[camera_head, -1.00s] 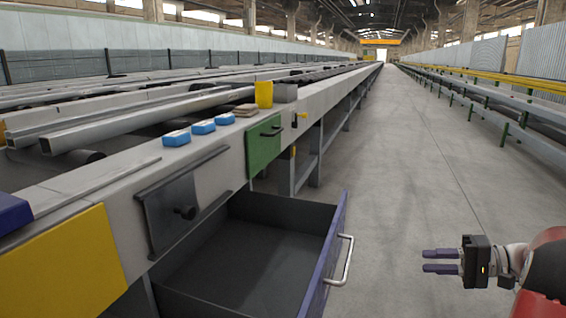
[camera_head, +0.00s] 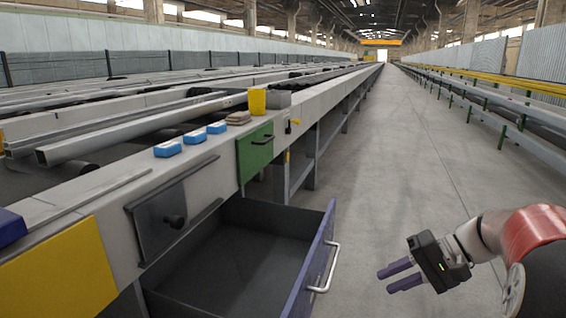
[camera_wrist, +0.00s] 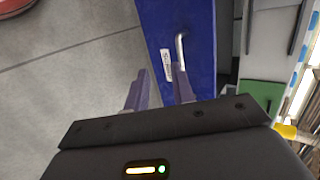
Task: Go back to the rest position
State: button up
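My gripper (camera_head: 391,275) is at the lower right in the head view, in free air to the right of the open drawer (camera_head: 240,255). Its two purple fingers are apart with nothing between them. In the wrist view the fingers (camera_wrist: 158,92) also show apart and empty. The drawer's blue front (camera_wrist: 205,45) and its silver handle (camera_wrist: 180,55) lie beyond them, with a small white label beside the handle. The handle (camera_head: 328,268) does not touch my gripper in the head view. The drawer is pulled out and its visible inside looks empty.
The long runout table (camera_head: 110,195) fills the left side. Three blue-and-white blocks (camera_head: 193,137), a brown stack (camera_head: 238,118) and a yellow cup (camera_head: 257,101) stand on its edge. A green panel (camera_head: 256,152) is below. The grey aisle floor (camera_head: 420,170) is clear; yellow-topped racks (camera_head: 490,85) line the right.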

jog(key=s+a+r+n+t+h+p, duration=0.1)
jog(key=s+a+r+h+p, duration=0.1)
jog(key=s, duration=0.3)
jog(key=s+a+r+n+t+h+p, duration=0.1)
jog(key=s+a+r+h+p, duration=0.1)
jog(key=s+h, duration=0.2)
jog(key=s+a+r+n+t+h+p, duration=0.1)
jog(key=s+a+h+p, duration=0.2)
jog(key=s, duration=0.5)
jog(key=shift+s+r+t+h, duration=0.15)
jog(key=shift+r+t+h, duration=0.2)
jog(key=shift+h, duration=0.25)
